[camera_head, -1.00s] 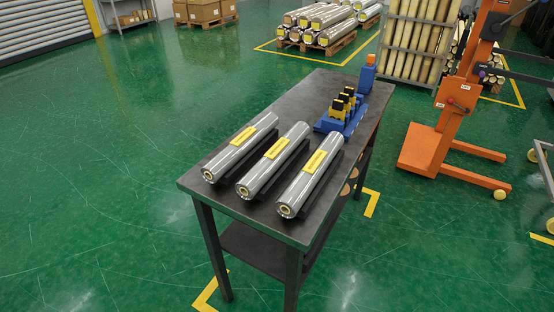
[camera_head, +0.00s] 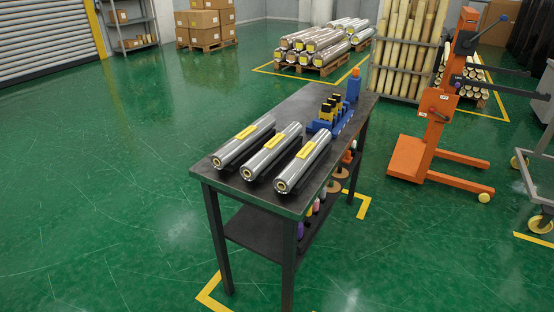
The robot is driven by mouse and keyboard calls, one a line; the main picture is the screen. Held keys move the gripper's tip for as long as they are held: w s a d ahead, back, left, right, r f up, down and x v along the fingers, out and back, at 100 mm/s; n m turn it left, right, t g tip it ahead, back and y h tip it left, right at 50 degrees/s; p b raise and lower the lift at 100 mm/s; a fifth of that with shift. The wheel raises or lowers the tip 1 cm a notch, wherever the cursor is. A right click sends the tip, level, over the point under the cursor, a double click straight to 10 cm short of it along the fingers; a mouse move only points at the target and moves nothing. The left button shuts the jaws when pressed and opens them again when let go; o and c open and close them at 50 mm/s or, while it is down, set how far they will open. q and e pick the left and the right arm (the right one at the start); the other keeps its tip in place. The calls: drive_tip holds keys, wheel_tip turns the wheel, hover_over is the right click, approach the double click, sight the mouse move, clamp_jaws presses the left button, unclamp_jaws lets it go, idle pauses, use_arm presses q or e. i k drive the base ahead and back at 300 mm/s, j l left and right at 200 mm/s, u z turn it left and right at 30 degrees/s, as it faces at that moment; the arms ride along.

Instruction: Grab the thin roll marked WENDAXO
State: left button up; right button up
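Three silver wrapped rolls lie side by side on a dark table (camera_head: 290,195) in the head view: a left roll (camera_head: 235,150), a middle roll (camera_head: 264,158) and a right roll (camera_head: 293,172). Each has a yellow label on top and a round core at its near end. The label print is too small to read, so I cannot tell which is marked WENDAXO. The three look alike in thickness. Dark supports show beside the rolls. Neither of my grippers is in view.
A blue holder with black and yellow items (camera_head: 322,127) and a blue bottle (camera_head: 353,88) stand at the table's far end. An orange lift (camera_head: 435,115) stands to the right. Pallets of rolls (camera_head: 318,48) and boxes (camera_head: 205,25) are behind. Green floor is clear at left.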

sight(254, 167)
drive_tip(key=z, duration=1.75)
drive_tip(key=j+z, duration=0.15)
drive_tip(key=j, duration=0.35)
drive_tip(key=j+z, duration=0.15)
drive_tip(key=j, duration=0.35)
drive_tip(key=k+j+z, duration=0.15)
drive_tip(key=j, duration=0.35)
drive_tip(key=j+z, duration=0.15)
drive_tip(key=j, duration=0.35)
drive_tip(key=k+j+z, duration=0.15)
drive_tip(key=j, duration=0.35)
